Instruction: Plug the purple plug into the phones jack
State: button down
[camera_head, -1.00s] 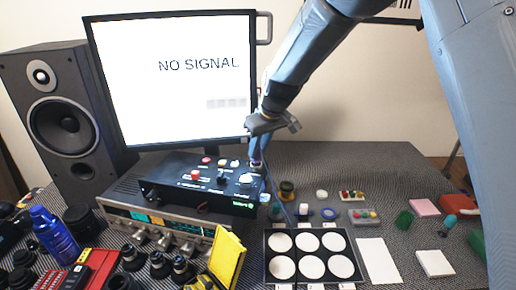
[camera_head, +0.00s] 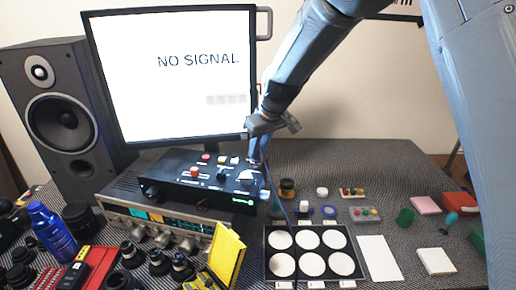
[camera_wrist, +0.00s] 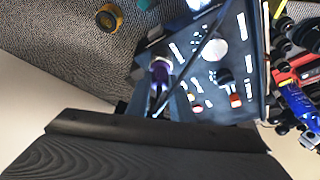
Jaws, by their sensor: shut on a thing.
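My gripper (camera_wrist: 165,95) is shut on the purple plug (camera_wrist: 161,70), which shows between the fingers in the wrist view. In the head view my gripper (camera_head: 257,163) is at the right end of the black control box (camera_head: 165,188), close to its top panel. The box's panel also shows in the wrist view (camera_wrist: 218,85), just right of the plug. A dark cable (camera_head: 277,195) hangs from the gripper to the table. I cannot make out the phones jack or whether the plug's tip touches the box.
The box rests on a silver receiver (camera_head: 150,208). A monitor (camera_head: 170,95) stands behind and a speaker (camera_head: 62,120) at left. A tray of white discs (camera_head: 309,279) lies in front at right, with several small parts behind it. A yellow thing (camera_head: 226,257) stands near the receiver.

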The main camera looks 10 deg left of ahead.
jog(key=shift+f, duration=0.15)
jog(key=c, duration=1.5)
grip_release()
